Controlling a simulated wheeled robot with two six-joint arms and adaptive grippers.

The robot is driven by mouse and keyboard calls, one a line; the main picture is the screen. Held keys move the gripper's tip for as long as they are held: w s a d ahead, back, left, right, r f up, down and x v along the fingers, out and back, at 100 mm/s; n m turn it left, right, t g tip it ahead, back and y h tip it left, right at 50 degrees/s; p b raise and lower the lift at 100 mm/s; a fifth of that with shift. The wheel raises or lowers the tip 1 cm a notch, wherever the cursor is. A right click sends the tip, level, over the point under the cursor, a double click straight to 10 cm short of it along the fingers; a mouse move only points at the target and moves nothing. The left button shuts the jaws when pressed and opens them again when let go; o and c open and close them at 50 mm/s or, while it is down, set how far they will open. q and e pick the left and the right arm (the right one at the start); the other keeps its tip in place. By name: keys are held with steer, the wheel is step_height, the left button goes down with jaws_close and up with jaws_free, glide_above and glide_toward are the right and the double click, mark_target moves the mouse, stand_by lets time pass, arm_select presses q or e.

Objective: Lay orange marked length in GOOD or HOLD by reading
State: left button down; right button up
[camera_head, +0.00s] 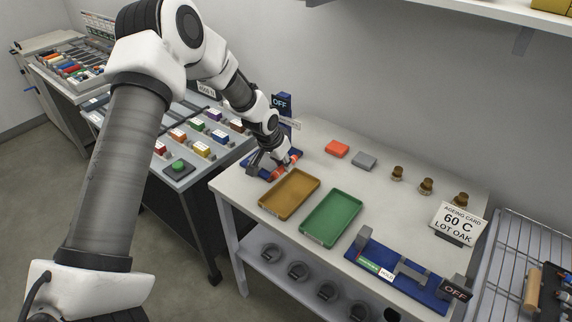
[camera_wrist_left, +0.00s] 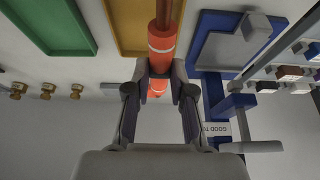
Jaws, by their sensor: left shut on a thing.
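My left gripper (camera_head: 272,167) is shut on the orange marked length (camera_head: 287,167), which also shows in the left wrist view (camera_wrist_left: 161,45) with pale bands and a brown core. It is held beside the blue fixture (camera_wrist_left: 208,62) and the amber tray (camera_wrist_left: 121,42). In the head view the amber tray (camera_head: 289,193) and the green tray (camera_head: 331,218) look empty. A second blue fixture (camera_head: 418,290) carries a label reading HOLD and a dark display (camera_head: 455,290) reading OFF. Another OFF display (camera_head: 281,101) stands behind my gripper. My right gripper is not in view.
A card (camera_head: 458,222) reads AGEING CARD 60 C LOT OAK. A wire rack (camera_head: 525,250) is at right. The middle of the table behind the trays is clear.

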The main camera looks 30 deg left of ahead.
arm_select(q)
steer(key=shift+r, duration=0.1)
steer(key=shift+f+b, duration=1.85)
steer(key=shift+f, duration=1.55)
steer(key=c, duration=0.9)
jaws_free()
steer(key=v, duration=1.2)
steer(key=shift+r, duration=0.1)
